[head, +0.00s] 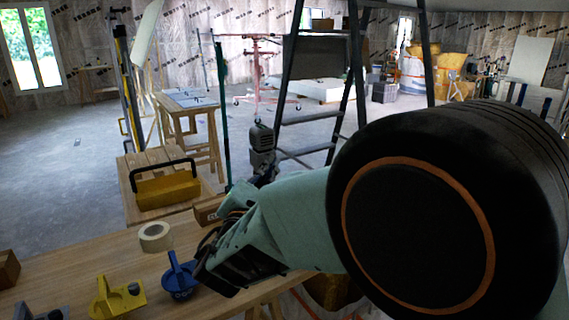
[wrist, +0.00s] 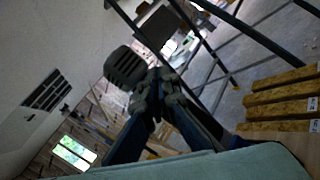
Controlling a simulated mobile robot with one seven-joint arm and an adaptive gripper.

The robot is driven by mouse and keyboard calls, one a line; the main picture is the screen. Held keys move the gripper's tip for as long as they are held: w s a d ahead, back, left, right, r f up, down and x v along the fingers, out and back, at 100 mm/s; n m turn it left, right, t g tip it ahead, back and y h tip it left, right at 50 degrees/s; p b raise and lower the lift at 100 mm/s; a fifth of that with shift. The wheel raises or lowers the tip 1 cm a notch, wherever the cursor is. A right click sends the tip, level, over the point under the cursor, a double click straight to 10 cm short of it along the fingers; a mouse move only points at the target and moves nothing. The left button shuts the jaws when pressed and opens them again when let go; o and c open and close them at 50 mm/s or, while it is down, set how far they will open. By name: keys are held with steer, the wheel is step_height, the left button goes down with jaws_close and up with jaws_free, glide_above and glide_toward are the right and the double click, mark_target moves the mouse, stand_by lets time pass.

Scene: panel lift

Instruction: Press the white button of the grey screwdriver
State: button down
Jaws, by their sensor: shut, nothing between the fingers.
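I cannot make out the grey screwdriver or its white button for certain in either view. A grey item (head: 40,312) on the table at the bottom left of the head view is cut off by the frame edge; I cannot tell what it is. My gripper (head: 263,158) is raised above the table's far side, near the ladder, in the head view. In the wrist view my gripper (wrist: 148,88) is shut with nothing held, and a ribbed dark grey block shows at its end. My own arm hides the right part of the table.
The wooden table (head: 75,265) bears a yellow tool (head: 116,298), a blue tool (head: 181,278) and a tape roll (head: 155,236). A yellow toolbox (head: 167,190) stands behind. A dark stepladder (head: 355,75) rises beyond my gripper. Open floor (head: 60,150) lies to the left.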

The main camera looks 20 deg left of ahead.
steer(key=shift+w+a, duration=0.1)
stand_by(0.6)
steer(key=shift+w+a+b, duration=0.2)
steer(key=shift+a+b, duration=0.05)
steer(key=shift+b, duration=0.05)
steer(key=shift+s+d+b, duration=0.3)
steer(key=shift+b, duration=0.1)
steer(key=shift+d, duration=0.1)
steer(key=s+d+b, duration=0.1)
steer(key=s+d, duration=0.3)
steer(key=shift+d+b, duration=0.2)
steer(key=shift+b, duration=0.15)
stand_by(0.3)
